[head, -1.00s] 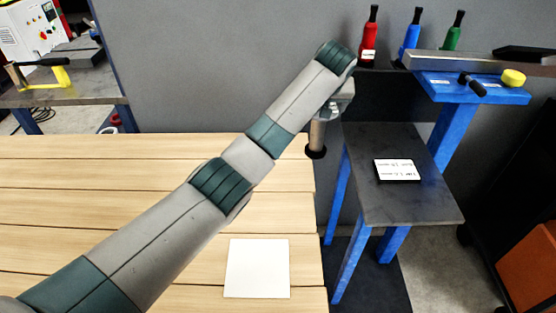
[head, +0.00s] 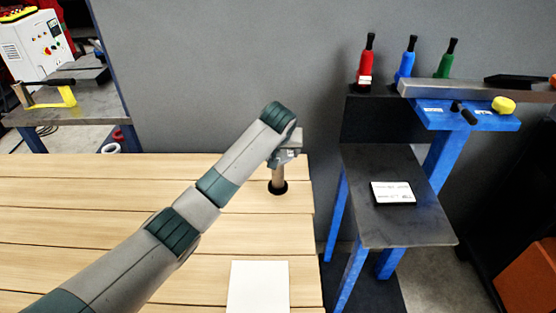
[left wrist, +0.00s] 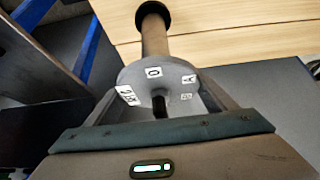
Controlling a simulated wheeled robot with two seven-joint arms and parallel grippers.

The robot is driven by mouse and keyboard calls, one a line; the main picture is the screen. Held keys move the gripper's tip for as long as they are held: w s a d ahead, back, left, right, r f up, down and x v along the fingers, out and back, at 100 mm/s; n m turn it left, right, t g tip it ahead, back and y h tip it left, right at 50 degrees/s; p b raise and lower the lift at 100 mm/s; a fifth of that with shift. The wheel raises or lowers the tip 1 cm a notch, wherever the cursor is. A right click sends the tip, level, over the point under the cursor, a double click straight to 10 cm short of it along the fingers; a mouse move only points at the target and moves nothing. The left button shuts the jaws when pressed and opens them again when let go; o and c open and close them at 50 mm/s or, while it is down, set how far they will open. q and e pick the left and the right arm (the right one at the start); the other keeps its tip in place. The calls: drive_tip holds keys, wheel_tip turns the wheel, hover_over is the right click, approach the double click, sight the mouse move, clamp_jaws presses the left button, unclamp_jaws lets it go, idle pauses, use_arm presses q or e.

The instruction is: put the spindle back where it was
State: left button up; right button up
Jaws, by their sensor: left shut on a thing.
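The spindle (head: 278,175) has a grey head, a tan shaft and a black lower end. It hangs upright from my left gripper (head: 288,150), shaft down, over the far right corner of the wooden table (head: 110,225). I cannot tell whether its black end touches the wood. In the left wrist view, my left gripper (left wrist: 160,100) is shut on the spindle's round grey head (left wrist: 135,75), which carries several small white labels. The shaft (left wrist: 154,38) points away from the gripper. My right gripper is not in view.
A white square (head: 258,285) lies at the table's front right. To the right stands a blue-legged stand with a grey top (head: 420,220), bearing a black-edged labelled plate (head: 392,192). Behind it are a red (head: 366,66), a blue (head: 405,64) and a green bottle-like object (head: 445,66).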

sight(278, 155)
use_arm(q)
drive_tip(key=shift+d+r, duration=0.1)
drive_tip(key=shift+f+p, duration=0.75)
drive_tip(key=shift+f, duration=1.25)
drive_tip(key=o, duration=2.1)
drive_tip(key=shift+f, duration=0.2)
drive_tip(key=shift+s, duration=0.1)
drive_tip(key=shift+r, duration=0.2)
drive_tip(key=b+v, duration=0.2)
drive_tip(key=v, duration=1)
